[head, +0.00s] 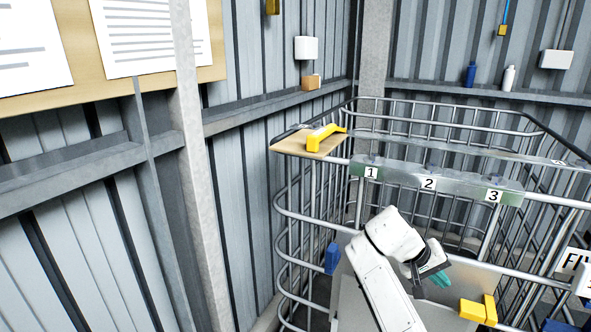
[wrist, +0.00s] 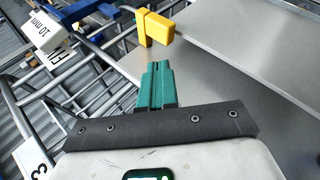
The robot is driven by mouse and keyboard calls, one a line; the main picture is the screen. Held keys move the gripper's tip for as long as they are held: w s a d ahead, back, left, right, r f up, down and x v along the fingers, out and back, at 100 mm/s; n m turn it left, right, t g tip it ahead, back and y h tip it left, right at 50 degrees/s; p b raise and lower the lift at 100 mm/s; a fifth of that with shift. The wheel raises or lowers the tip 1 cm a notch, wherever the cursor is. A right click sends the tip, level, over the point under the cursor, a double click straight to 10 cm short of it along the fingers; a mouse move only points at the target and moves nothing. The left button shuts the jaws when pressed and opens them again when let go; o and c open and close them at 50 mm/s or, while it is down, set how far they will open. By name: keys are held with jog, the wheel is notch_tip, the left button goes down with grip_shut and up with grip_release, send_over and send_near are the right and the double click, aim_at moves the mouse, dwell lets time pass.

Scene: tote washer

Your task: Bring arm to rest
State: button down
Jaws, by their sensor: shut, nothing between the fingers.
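My gripper (head: 436,278) shows in the head view at the end of my white arm, at the lower right of the middle. Its teal fingers are together with nothing between them. In the wrist view the closed fingers (wrist: 156,82) point toward a yellow block-shaped part (wrist: 155,27). A gap shows between the fingertips and that part. The same yellow part seems to show in the head view (head: 479,310), right of my gripper. My arm is bent in front of the metal cage (head: 290,215).
A rail numbered 1, 2, 3 (head: 436,181) crosses the cage above my arm. A yellow handle (head: 322,136) lies on a wooden board (head: 300,148) at the cage's left corner. A blue part (head: 332,258) hangs on the left bars. Flat grey metal (wrist: 215,80) lies beside my fingers.

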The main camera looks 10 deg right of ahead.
jog(key=s+a+f+n+y, duration=0.1)
jog(key=s+a+f+y, duration=0.3)
jog(key=s+f, duration=0.5)
jog(key=s+a+f+n+y, duration=0.1)
jog(key=s+a+f, duration=0.4)
jog(key=s+f, duration=0.45)
jog(key=s+a+y, duration=0.1)
jog(key=s, duration=0.9)
jog(key=s+a+t+y, duration=0.1)
jog(key=s+a+y, duration=0.1)
jog(key=s, duration=0.9)
jog(key=shift+s+a+r+n+y, duration=0.15)
jog(key=shift+s+r+n+y, duration=0.1)
jog(key=shift+s+n+y, duration=0.05)
jog(key=c, duration=1.8)
grip_release()
